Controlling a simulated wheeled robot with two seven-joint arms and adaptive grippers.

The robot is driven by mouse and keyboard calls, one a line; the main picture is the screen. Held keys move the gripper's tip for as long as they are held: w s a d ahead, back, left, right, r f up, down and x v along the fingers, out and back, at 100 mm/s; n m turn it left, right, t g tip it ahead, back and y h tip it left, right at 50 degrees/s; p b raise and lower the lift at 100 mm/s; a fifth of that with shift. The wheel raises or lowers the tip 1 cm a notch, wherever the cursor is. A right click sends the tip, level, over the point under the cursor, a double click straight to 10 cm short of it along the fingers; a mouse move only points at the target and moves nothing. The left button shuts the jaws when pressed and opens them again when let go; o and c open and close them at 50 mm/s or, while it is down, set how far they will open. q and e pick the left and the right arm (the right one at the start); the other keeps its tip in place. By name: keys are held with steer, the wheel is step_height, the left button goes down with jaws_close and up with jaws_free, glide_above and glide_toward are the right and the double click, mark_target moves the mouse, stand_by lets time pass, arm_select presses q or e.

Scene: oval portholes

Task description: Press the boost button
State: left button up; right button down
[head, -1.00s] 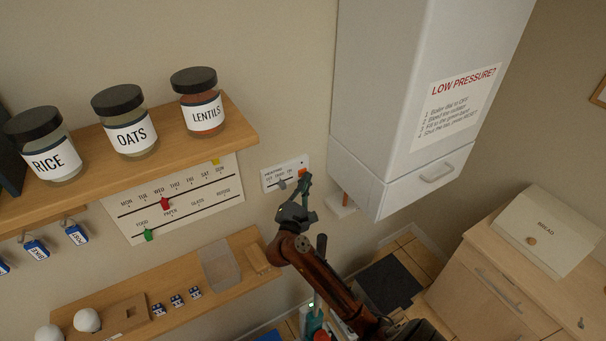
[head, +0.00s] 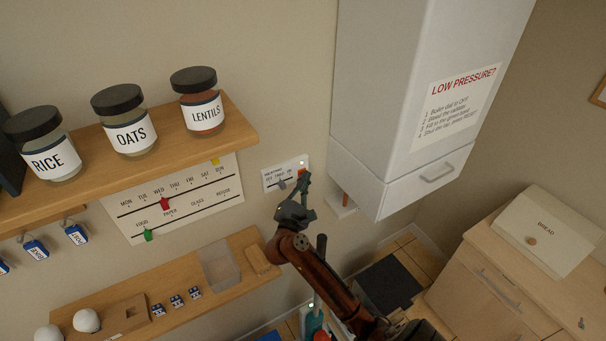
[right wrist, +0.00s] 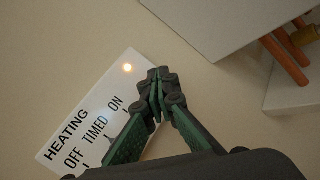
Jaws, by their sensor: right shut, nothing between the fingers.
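A white heating panel (head: 272,180) is on the wall, and it also shows in the right wrist view (right wrist: 85,125), marked HEATING, OFF, TIMED, ON. It has a grey slider knob (head: 282,185). An orange-red button (head: 301,172) sits at the panel's right end in the head view, partly covered by my fingertips. A small lamp (right wrist: 127,68) glows near the panel's corner. My right gripper (right wrist: 157,78) is shut and empty, its tips at the panel's right end, over the button. Whether they touch it cannot be told. My left gripper is not in view.
A white boiler cabinet (head: 390,90) hangs close to the right of the panel. A shelf (head: 225,125) with jars is at the upper left, above a slider board (head: 190,207). A lower shelf (head: 215,293) is left of my right arm.

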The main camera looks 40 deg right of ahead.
stand_by(0.5)
steer(key=shift+s+a, duration=0.15)
steer(key=shift+s, duration=0.65)
steer(key=s, duration=0.3)
steer(key=s+p, duration=0.1)
steer(key=s, duration=0.1)
steer(key=shift+a, duration=0.25)
stand_by(0.6)
